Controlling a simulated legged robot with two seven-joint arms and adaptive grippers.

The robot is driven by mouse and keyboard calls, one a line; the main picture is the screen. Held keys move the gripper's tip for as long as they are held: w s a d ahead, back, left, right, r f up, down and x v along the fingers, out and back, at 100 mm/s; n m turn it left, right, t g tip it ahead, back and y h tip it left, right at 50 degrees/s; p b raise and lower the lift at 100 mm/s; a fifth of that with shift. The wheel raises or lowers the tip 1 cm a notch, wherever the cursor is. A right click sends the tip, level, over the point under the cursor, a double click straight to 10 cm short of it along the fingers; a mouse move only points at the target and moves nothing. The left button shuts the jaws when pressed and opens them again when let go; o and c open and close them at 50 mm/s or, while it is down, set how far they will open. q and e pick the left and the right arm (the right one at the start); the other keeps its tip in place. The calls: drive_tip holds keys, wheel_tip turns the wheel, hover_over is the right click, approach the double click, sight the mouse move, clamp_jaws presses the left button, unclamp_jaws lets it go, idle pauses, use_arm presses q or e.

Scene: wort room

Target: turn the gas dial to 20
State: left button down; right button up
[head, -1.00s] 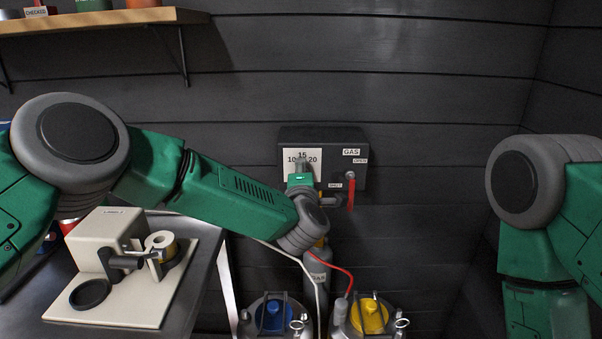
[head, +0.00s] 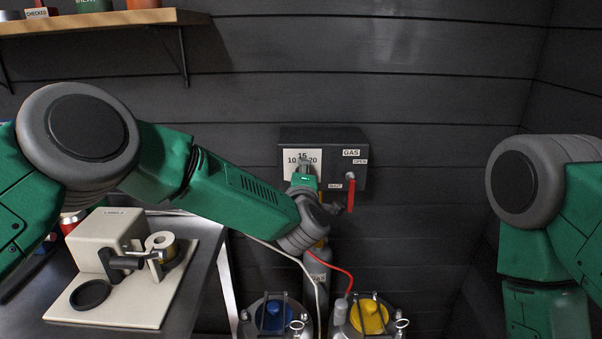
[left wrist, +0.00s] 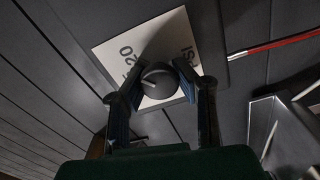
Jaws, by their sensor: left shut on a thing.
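The gas box (head: 330,140) is mounted on the dark wall. Its white dial plate (head: 289,158) reads 10, 15 and 20. My left gripper (head: 304,165) is at the dial and hides the knob in the head view. In the left wrist view the round dark dial knob (left wrist: 157,80) sits between the two fingers of my left gripper (left wrist: 155,86), which is shut on it. A white mark on the knob points left in that view, on the side of the printed 20; the exact reading is unclear. My right gripper is out of view.
A red lever (head: 351,190) hangs down just right of the dial, by the OPEN and SHUT labels. Below stand two kegs with blue (head: 272,316) and yellow (head: 369,316) tops, a grey cylinder (head: 317,270) and hoses. A beige device (head: 105,240) stands on the left table.

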use_arm(q)
drive_tip(key=c, duration=1.3)
unclamp_jaws()
drive_tip(key=shift+s+d+f, duration=0.25)
drive_tip(key=shift+f, duration=0.25)
drive_tip(key=shift+o, duration=0.7)
drive_tip(key=shift+w+d+r, duration=0.1)
drive_tip(key=shift+r, duration=0.15)
drive_tip(key=s, duration=1.2)
drive_tip(key=shift+f, duration=0.1)
